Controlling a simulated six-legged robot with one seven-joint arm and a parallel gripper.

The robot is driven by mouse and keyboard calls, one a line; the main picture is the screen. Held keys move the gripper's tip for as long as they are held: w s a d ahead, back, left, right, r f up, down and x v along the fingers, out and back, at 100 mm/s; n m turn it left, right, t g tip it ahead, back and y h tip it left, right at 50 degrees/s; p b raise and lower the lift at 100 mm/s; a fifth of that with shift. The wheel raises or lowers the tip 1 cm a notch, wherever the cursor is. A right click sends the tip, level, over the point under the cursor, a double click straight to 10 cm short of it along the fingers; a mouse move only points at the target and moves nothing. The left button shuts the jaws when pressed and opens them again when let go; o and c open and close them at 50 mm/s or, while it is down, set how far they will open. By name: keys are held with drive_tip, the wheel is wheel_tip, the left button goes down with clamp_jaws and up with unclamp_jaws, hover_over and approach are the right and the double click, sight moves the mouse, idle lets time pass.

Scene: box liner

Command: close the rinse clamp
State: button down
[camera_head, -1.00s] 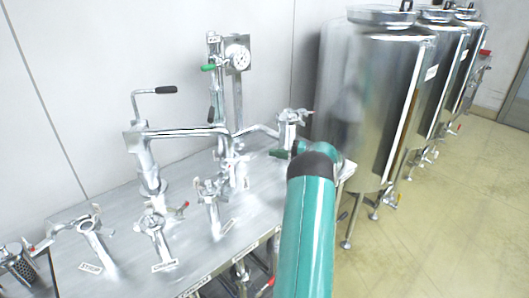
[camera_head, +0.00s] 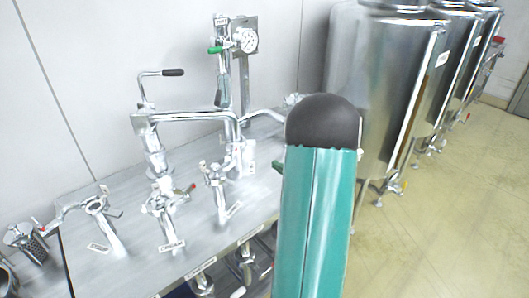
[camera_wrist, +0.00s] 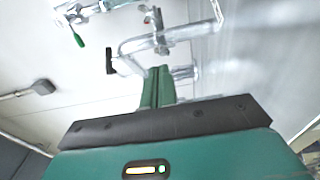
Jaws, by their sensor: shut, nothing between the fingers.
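Several metal pipe ends with clamps stand on the steel bench: a left clamp (camera_head: 98,206), a middle clamp (camera_head: 162,204) and a right clamp (camera_head: 214,174). Small labels lie by them, too small to read, so I cannot tell which clamp is the rinse one. Another pipe end (camera_head: 292,99) at the back right is partly hidden by my green arm. My gripper is hidden in the head view. In the wrist view its green fingers (camera_wrist: 158,88) are shut and empty, with bent metal pipework (camera_wrist: 165,38) beyond them. Contact with the pipework cannot be told.
A swing pipe with a black-handled lever (camera_head: 172,72) and a gauge post (camera_head: 246,41) with a green handle (camera_head: 214,50) rise from the bench (camera_head: 120,255). Tall steel tanks (camera_head: 385,90) stand at right. A perforated basket (camera_head: 26,240) is at far left. The floor at right is clear.

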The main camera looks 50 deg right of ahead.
approach(253, 142)
drive_tip(key=w+a, duration=0.3)
drive_tip(key=w, duration=0.1)
drive_tip(key=shift+w+d, duration=0.8)
drive_tip(key=shift+d, duration=0.1)
drive_tip(key=shift+w+d, duration=0.35)
drive_tip(key=shift+w, duration=0.05)
drive_tip(key=shift+w+d+r, duration=0.1)
drive_tip(key=shift+w+d, duration=0.3)
drive_tip(key=shift+w, duration=0.1)
drive_tip(key=shift+r, duration=0.15)
drive_tip(key=shift+w+d, duration=0.1)
